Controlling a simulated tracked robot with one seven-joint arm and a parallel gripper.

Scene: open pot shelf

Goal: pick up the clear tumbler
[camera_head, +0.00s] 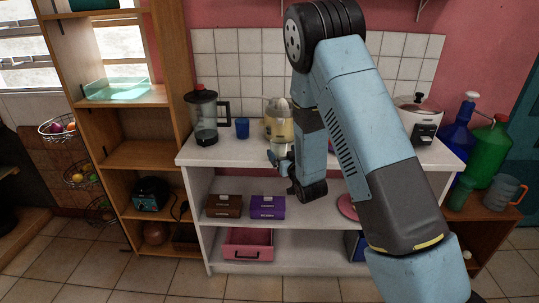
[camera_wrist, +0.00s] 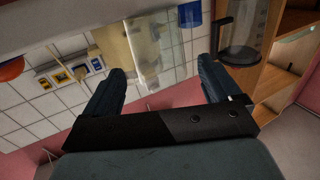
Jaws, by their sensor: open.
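The clear tumbler (camera_wrist: 148,52) shows in the upside-down wrist view as a see-through shape with bright highlights, hanging from the upper edge. It stands ahead of my gripper (camera_wrist: 165,72), whose two dark fingers are wide apart with nothing held between them. In the head view my gripper (camera_head: 281,163) is at the front edge of the white counter, below the yellowish juicer. A pale see-through patch, probably the tumbler (camera_head: 281,148), shows just above the fingers there. My gripper partly hides it, and I cannot tell its exact distance from the fingers.
A blue cup (camera_head: 242,128) and a blender (camera_head: 203,118) stand left of the juicer (camera_head: 278,122) on the counter (camera_head: 225,151). A white cooker (camera_head: 419,118) stands right. The lower shelf holds brown (camera_head: 224,206) and purple (camera_head: 267,207) boxes.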

